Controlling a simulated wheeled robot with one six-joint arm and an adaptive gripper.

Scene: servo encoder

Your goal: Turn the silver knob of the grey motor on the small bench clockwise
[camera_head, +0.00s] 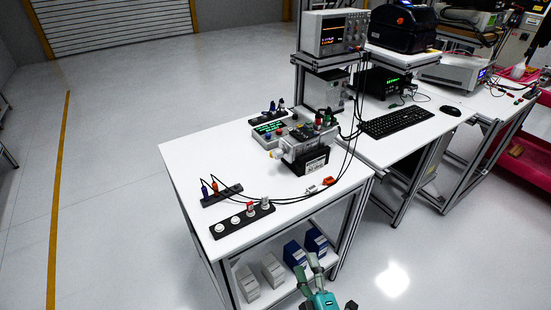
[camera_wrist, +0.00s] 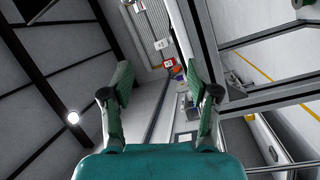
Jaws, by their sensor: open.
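The grey motor (camera_head: 305,146) sits on the small white bench (camera_head: 200,152) in the head view, on a black mount with a label. A small pale knob (camera_head: 277,154) sticks out at its left end; its fine detail is too small to tell. My gripper (camera_head: 307,267) is at the bottom of the head view, in front of the bench, well apart from the motor. In the wrist view my gripper (camera_wrist: 158,78) has its two green fingers spread, with nothing between them. The wrist view points at ceiling and walls; neither motor nor knob shows there.
A black strip with round buttons (camera_head: 243,221) and black cables lie on the bench's near part. An oscilloscope (camera_head: 335,32) stands on a raised shelf behind. Blue boxes (camera_head: 294,254) sit on the lower shelf. A keyboard (camera_head: 396,121) lies on the adjoining desk. The bench's left part is clear.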

